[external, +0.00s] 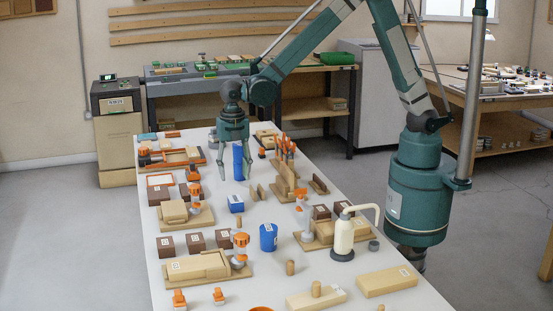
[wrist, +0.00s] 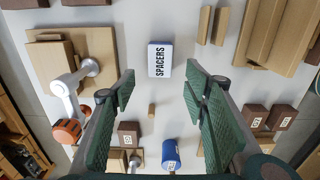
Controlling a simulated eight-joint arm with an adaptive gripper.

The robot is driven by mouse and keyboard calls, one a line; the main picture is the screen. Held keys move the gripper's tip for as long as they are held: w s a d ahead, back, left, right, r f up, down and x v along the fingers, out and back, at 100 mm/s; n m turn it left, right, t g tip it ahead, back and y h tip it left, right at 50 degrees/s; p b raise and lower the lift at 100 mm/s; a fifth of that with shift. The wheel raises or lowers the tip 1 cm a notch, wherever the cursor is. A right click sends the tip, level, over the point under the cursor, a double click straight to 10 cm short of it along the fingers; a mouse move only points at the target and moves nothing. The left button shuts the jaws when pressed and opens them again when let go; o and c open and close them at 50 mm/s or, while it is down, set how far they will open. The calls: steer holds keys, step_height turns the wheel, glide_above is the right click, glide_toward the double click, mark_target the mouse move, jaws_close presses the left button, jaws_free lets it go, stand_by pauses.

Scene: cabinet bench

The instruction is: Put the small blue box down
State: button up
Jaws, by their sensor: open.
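The small blue box (external: 236,203) has a white label on its face and sits upright on the white table. In the wrist view the box (wrist: 160,58) shows a white top lettered "SPACERS". My gripper (external: 236,178) is above and behind the box in the external view, pointing down with its fingers spread. In the wrist view my gripper (wrist: 160,72) has its two green fingers apart, with the box seen in the gap near the tips. Nothing is held between the fingers. The exact height above the box is hard to tell.
A blue cup (external: 268,237) and a small wooden peg (external: 238,221) stand in front of the box. Wooden blocks (external: 258,191) are to its right. A wooden block on a board (external: 175,211) is to its left. Bare white table surrounds the box.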

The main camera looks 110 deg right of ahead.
steer(key=shift+r, duration=0.15)
stand_by(0.6)
steer(key=s+a+r+m+t, duration=0.3)
steer(key=s+r+m, duration=0.5)
steer(key=s+r, duration=0.85)
steer(key=s+a+r+m+t, duration=0.1)
steer(key=s+m+t, duration=0.1)
steer(key=s+m, duration=0.3)
steer(key=s+a+r+m+t, duration=0.1)
steer(key=s+m, duration=0.4)
steer(key=s, duration=0.8)
steer(key=shift+s+r+t, duration=0.35)
steer(key=shift+r+t, duration=0.1)
steer(key=shift+t, duration=0.15)
stand_by(0.4)
